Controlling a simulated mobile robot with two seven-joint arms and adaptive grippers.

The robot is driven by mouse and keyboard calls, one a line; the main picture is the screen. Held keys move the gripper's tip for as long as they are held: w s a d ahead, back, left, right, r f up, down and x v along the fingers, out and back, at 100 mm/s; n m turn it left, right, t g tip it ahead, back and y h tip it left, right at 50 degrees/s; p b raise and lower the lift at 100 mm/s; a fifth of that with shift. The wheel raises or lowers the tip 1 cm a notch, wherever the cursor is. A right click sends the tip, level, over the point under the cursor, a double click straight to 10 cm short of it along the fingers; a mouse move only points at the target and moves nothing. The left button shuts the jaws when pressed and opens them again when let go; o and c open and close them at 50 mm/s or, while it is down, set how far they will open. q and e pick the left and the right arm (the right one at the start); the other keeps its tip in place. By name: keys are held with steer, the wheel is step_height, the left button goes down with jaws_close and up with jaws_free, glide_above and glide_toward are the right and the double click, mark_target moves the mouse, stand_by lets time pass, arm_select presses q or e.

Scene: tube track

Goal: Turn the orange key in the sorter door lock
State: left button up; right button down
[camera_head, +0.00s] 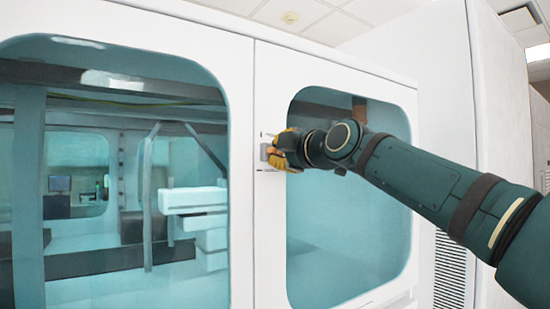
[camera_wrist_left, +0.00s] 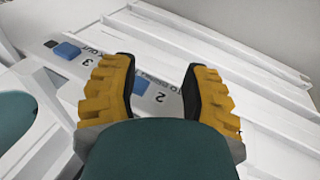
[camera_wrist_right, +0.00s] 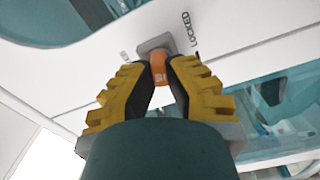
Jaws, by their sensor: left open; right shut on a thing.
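The orange key (camera_wrist_right: 159,72) sits in the grey lock (camera_wrist_right: 155,45) on the white sorter door. My right gripper (camera_wrist_right: 161,75) is shut on the key, with a yellow finger on each side of it. The word LOCKED is printed on the panel beside the lock. In the head view my right gripper (camera_head: 276,150) is at the lock plate (camera_head: 265,152), by the frame between two glass panes, and it hides the key. My left gripper (camera_wrist_left: 158,75) is open and empty in the left wrist view, above a pale labelled strip (camera_wrist_left: 110,70) with blue blocks.
The sorter's white frame (camera_head: 268,240) carries a large window (camera_head: 100,240) on the left and a smaller one (camera_head: 345,255) on the right. White ridged surfaces (camera_wrist_left: 255,75) lie beyond my left gripper.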

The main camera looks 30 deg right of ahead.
steer(key=shift+n, duration=0.5)
steer(key=shift+f+n+b, duration=0.1)
steer(key=shift+n+b, duration=0.3)
steer(key=shift+b, duration=0.15)
steer(key=c, duration=1.4)
jaws_free()
steer(key=shift+n, duration=0.3)
steer(key=o, duration=0.4)
steer(key=shift+w, duration=0.1)
